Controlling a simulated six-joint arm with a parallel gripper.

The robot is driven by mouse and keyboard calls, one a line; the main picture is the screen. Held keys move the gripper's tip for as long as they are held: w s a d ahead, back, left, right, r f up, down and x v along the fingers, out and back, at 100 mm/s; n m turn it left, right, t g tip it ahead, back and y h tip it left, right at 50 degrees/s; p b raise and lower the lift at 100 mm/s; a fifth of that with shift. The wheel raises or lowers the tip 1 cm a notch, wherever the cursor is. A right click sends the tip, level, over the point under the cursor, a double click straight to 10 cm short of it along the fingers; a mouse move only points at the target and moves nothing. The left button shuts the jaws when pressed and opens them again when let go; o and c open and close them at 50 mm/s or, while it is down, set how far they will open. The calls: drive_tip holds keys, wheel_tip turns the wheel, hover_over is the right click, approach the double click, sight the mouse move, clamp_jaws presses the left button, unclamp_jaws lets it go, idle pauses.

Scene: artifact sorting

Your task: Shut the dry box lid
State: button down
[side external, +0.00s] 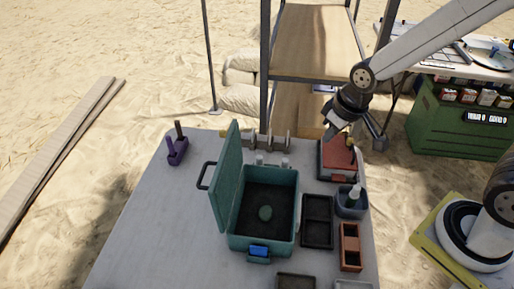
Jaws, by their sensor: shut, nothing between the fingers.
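The teal dry box (233,242) stands open on the grey table. Its lid (226,178) is hinged at the box's left side and stands raised, roughly upright. A blue latch (259,251) shows on the box's front side. My gripper (329,137) is up at the right, above the table's back right part, near a red-topped box. It is apart from the lid. The fingers are small in view and look shut and empty.
A red-topped box (340,157), black tray (317,222), orange-brown tray (350,247) and a cup with a bottle (351,202) stand right of the dry box. A purple holder (177,151) is at the back left. A roller rack (266,143) stands behind. The table's left part is clear.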

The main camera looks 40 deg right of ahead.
drive_tip(key=w+a+r+n+y, duration=0.1)
drive_tip(key=w+a+r+n, duration=0.2)
drive_tip(key=w+a, duration=0.7)
wheel_tip(320, 180, up, 2)
drive_tip(key=r+n+y, duration=0.1)
drive_tip(key=n+y, duration=0.1)
drive_tip(key=n, duration=0.2)
hover_over(201, 174)
drive_tip(key=shift+w+a+f+t, duration=0.15)
drive_tip(key=shift+f+t, duration=0.15)
drive_tip(key=shift+t, duration=0.1)
drive_tip(key=shift+x, duration=5.05)
drive_tip(key=shift+s+d+f, duration=0.2)
drive_tip(key=shift+s+d, duration=1.15)
drive_tip(key=shift+s, duration=0.15)
drive_tip(key=shift+s+d+r, duration=0.15)
drive_tip(key=shift+s+d, duration=0.2)
